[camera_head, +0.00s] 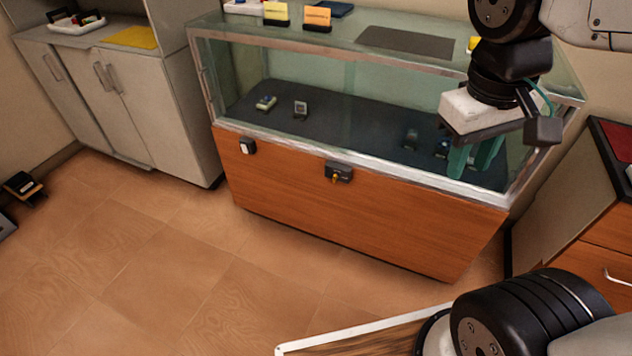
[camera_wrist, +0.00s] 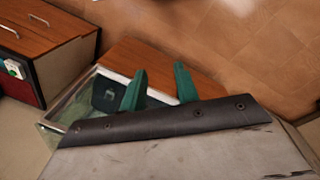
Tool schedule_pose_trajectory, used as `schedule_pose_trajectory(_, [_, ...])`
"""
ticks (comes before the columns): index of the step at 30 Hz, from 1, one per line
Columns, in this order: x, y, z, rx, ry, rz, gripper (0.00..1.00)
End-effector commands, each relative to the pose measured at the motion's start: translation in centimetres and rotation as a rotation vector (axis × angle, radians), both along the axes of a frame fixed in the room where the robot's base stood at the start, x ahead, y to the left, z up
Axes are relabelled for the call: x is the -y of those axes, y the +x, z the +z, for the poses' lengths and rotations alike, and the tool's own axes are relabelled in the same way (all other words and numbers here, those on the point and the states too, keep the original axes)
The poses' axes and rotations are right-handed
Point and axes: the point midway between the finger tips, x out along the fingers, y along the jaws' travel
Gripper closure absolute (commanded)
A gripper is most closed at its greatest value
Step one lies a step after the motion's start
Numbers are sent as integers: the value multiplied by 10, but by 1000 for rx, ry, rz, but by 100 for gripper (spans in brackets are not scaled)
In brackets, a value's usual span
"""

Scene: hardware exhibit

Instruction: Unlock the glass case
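The glass case (camera_head: 290,60) stands on a wood-fronted base (camera_head: 370,215) in the middle of the head view. A dark lock (camera_head: 339,170) with a small brass-coloured piece sits on the wood front, just under the glass. I cannot tell whether that piece is a key. My gripper (camera_head: 470,162) hangs at the right end of the case, right of the lock and apart from it. Its two green fingers stand apart with nothing between them in the wrist view (camera_wrist: 160,68). Part of the case (camera_wrist: 70,110) shows behind the fingers there; the lock cannot be made out.
A small white-and-black device (camera_head: 248,146) is on the case front at left. Small items, including a grey one (camera_head: 300,108), lie inside. Orange cards (camera_head: 317,17) stand on top. Grey cabinets (camera_head: 130,105) are at left, a wooden drawer unit (camera_head: 605,245) at right. The floor in front is clear.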

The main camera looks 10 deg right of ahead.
Motion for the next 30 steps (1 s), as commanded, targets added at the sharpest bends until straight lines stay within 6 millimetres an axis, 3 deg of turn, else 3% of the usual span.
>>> schedule_pose_trajectory(9, [44,95,-17,-287,-373,230,69])
schedule_pose_trajectory(17, [59,191,-53,-480,-688,463,69])
schedule_pose_trajectory(23, [53,267,-103,-598,-926,670,69])
schedule_pose_trajectory(30, [25,348,-191,-694,-1206,946,69])
